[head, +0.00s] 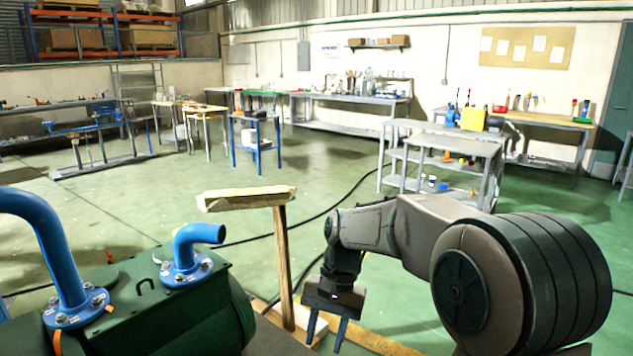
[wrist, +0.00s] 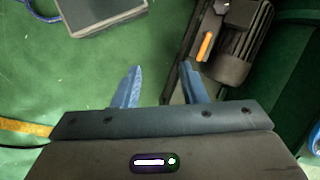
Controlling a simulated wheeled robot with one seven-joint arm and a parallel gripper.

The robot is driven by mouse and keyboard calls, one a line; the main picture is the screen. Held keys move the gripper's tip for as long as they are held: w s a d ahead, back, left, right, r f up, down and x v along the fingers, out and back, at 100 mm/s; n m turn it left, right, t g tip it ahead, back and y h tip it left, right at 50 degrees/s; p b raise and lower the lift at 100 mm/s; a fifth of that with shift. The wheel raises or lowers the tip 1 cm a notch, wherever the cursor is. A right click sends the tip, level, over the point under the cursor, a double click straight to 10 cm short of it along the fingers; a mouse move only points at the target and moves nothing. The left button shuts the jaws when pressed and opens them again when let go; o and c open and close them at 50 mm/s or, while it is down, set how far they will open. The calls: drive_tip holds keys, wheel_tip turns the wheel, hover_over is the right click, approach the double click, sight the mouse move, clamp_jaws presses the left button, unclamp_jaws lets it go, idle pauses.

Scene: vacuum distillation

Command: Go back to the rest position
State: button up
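My gripper (head: 326,330) hangs low in the head view, to the right of a wooden post and pointing down. Its two blue fingers stand apart in the wrist view (wrist: 160,84), with nothing between them. The gripper is open and empty. My arm is bent, with the elbow out to the right. In the wrist view the green floor shows below the fingers, and a dark motor (wrist: 232,45) with an orange part lies close by the right finger.
A green tank (head: 175,305) with blue pipes (head: 45,240) fills the lower left. The wooden post (head: 284,265) carries a pale plank (head: 246,198) left of my gripper. A grey box (wrist: 98,12) lies on the floor. Grey shelves (head: 440,160) stand behind; the mid floor is fairly clear.

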drive_tip(key=s+d+r+n+t+h+p, duration=0.2)
drive_tip(key=s+d+r+t+p, duration=0.4)
drive_tip(key=s+d+r+p, duration=0.4)
drive_tip(key=s+d+r, duration=0.2)
drive_tip(key=s+d, duration=0.1)
drive_tip(key=s, duration=0.2)
drive_tip(key=shift+s+d+n, duration=0.15)
drive_tip(key=shift+s+n, duration=0.1)
drive_tip(key=shift+n, duration=0.05)
drive_tip(key=shift+r, duration=0.1)
idle(0.5)
